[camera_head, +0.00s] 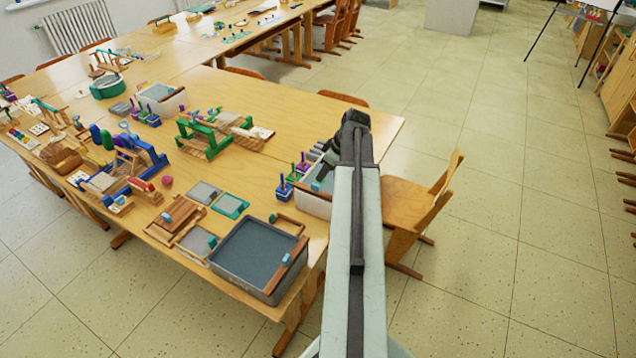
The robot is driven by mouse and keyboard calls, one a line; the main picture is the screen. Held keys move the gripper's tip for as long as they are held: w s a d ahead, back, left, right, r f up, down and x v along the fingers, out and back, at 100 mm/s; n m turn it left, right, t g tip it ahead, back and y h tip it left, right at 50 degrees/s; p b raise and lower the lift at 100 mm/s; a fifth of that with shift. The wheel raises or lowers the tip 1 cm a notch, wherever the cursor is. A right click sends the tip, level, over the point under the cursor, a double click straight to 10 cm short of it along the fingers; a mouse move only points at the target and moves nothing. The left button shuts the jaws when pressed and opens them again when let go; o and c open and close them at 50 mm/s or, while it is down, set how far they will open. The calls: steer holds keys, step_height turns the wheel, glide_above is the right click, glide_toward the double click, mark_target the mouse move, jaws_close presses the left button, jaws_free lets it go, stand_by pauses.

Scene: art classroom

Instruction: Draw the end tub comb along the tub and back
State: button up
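A large grey tub (246,270) with a grey filling stands at the near right corner of the table. A second, pale tub (311,204) stands farther back by the table's right edge. Its inside is partly hidden by my arm, and something teal shows in it. My gripper (322,172) is dark and points down over this second tub, apart from the comb on the grey tub. Its fingers are too small and covered to tell open from shut.
Small teal and grey trays (230,205) and wooden frames (177,216) lie left of the grey tub. A wooden chair (410,210) stands right of the table (300,110).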

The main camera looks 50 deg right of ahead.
mark_target(316, 184)
steer(key=b+x, duration=0.7)
steer(key=x, duration=0.1)
steer(key=shift+r, duration=0.1)
jaws_close()
stand_by(1.1)
